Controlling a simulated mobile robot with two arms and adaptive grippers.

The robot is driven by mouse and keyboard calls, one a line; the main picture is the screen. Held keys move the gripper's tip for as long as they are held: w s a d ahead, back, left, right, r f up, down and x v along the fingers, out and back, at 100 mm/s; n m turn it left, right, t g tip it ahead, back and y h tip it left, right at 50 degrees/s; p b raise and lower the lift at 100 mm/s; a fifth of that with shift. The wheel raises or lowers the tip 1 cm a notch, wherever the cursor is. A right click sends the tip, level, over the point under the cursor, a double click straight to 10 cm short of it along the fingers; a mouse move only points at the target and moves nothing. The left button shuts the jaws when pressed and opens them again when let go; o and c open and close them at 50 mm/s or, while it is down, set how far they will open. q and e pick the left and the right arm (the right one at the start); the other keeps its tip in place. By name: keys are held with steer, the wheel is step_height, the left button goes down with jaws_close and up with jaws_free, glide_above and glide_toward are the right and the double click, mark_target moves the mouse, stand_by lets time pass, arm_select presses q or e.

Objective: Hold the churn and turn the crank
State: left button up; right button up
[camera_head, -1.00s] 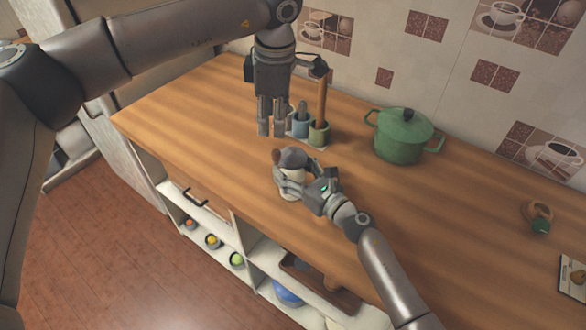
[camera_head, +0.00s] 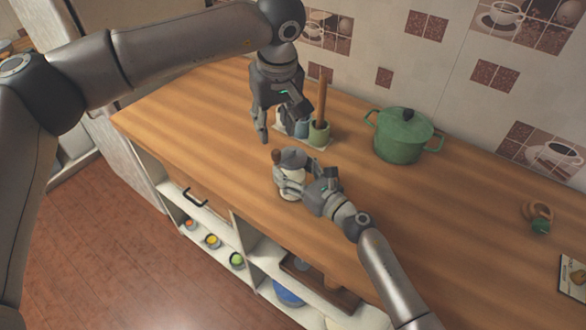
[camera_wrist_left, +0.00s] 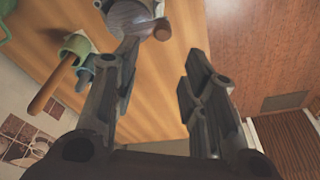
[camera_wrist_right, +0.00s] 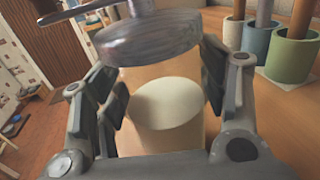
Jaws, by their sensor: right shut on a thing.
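The churn (camera_head: 291,158) stands upright on the wooden counter, with a grey lid and a clear jar holding something white. Its lid (camera_wrist_right: 150,40) and jar (camera_wrist_right: 165,108) fill the middle of the right wrist view. My right gripper (camera_head: 284,187) is shut on the jar, one finger on each side. The crank's brown knob (camera_head: 276,155) sits at the lid's left; the knob also shows in the left wrist view (camera_wrist_left: 161,30). My left gripper (camera_head: 285,126) is open and empty, above and behind the churn, with its fingers apart.
A holder with several coloured cups (camera_head: 319,134) and a wooden handle stands close behind the left gripper. A green pot (camera_head: 402,138) stands to the right. The counter's front edge is near the churn. The counter's left part is clear.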

mark_target(276, 151)
arm_select(q)
steer(key=x, duration=0.2)
steer(key=s+x, duration=0.1)
steer(key=x, duration=0.5)
steer(key=shift+s+d+f, duration=0.15)
steer(key=shift+s+d, duration=0.1)
steer(key=shift+d, duration=0.1)
steer(key=c, duration=0.7)
